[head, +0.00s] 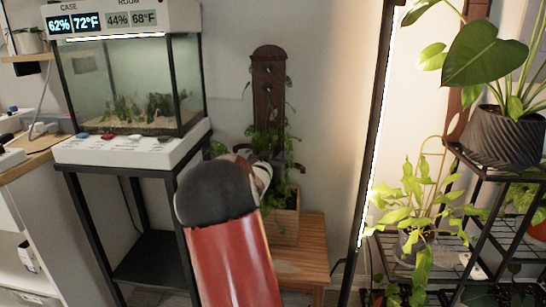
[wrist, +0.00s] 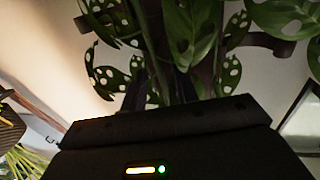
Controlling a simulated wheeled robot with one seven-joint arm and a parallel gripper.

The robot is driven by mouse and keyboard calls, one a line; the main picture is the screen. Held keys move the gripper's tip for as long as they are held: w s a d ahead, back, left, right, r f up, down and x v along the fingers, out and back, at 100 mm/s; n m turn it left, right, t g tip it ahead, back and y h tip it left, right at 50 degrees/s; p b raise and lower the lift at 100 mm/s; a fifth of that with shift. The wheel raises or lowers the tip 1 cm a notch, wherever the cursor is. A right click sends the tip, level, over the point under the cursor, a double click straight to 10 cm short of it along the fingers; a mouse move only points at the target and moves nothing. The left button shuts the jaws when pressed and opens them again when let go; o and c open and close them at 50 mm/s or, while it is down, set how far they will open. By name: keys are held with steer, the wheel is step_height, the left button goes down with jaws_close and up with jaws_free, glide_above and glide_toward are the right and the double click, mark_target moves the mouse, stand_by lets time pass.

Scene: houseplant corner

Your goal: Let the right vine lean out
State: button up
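A dark wooden board (head: 268,82) with small pegs stands upright against the wall in the head view. Green vine growth (head: 290,150) climbs around its lower part from a wooden planter (head: 287,222). I cannot tell separate vines apart there, as my arm covers part of them. In the wrist view, leaves with holes (wrist: 108,82) hang around a pale green stem (wrist: 160,45), with dark wood behind. My gripper (wrist: 160,92) points in among these leaves, its dark fingers partly lost in shadow. Whether they are shut on the stem is unclear.
The planter stands on a wooden stool (head: 315,245). A glass terrarium (head: 130,85) on a black stand is at the left. A lit black post (head: 372,130) and a wire plant shelf (head: 440,260) with several potted plants are at the right.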

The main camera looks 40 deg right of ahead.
jaws_close()
